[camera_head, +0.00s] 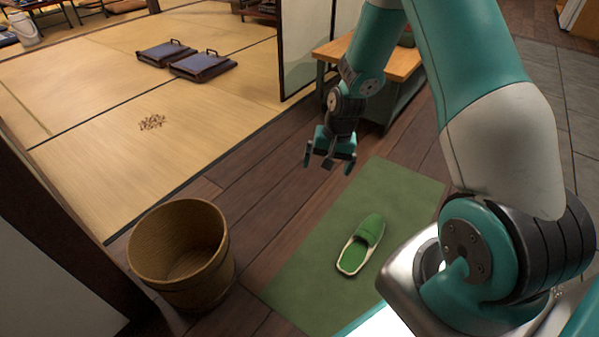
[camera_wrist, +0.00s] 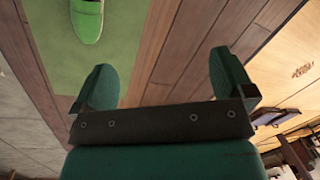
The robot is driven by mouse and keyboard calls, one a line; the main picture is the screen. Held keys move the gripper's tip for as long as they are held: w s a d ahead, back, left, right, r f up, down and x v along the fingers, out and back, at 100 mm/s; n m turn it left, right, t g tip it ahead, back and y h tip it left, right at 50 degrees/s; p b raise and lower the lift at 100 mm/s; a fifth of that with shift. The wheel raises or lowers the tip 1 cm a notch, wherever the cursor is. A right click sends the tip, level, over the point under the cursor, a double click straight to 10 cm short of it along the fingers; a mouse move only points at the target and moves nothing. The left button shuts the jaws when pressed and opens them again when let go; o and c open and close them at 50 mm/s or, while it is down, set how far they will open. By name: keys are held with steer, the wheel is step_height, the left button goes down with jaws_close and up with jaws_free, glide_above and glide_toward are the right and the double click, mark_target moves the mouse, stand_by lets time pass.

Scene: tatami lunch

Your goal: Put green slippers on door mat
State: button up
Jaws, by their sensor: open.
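One green slipper with a pale sole edge (camera_head: 361,244) lies on the green door mat (camera_head: 310,270), in the head view. I see no second slipper. My gripper (camera_head: 330,165) is open and empty above the wooden floor, beyond the mat's far left edge and apart from the slipper. In the wrist view, the slipper (camera_wrist: 87,18) shows at the top left on the mat (camera_wrist: 130,25), cut off by the frame edge. The open fingers (camera_wrist: 165,85) have nothing between them but wooden floor behind.
A wooden bucket (camera_head: 150,245) stands left of the mat. A wooden bench (camera_head: 400,62) is behind my arm. Tatami flooring (camera_head: 110,130) holds two dark flat cushions or cases (camera_head: 200,66) and a small brown patch (camera_head: 152,122). Wooden floor between bucket and mat is clear.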

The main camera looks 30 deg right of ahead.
steer(key=s+a+r+n+y, duration=0.15)
steer(key=a+r+n, duration=0.25)
steer(key=a+r, duration=0.7)
steer(key=s+a+r+n, duration=0.5)
steer(key=s+r, duration=0.2)
steer(key=s, duration=0.3)
steer(key=s+a+r+n+g+y, duration=0.1)
steer(key=s+a+r+n, duration=0.4)
steer(key=s, duration=0.5)
step_height(320, 180, up, 3)
steer(key=shift+s+a+f+n, duration=0.1)
steer(key=shift+s+a+n, duration=0.2)
steer(key=shift+a, duration=0.4)
step_height(320, 180, up, 48)
steer(key=p, duration=4.8)
steer(key=shift+w+r, duration=0.15)
steer(key=shift+r, duration=0.05)
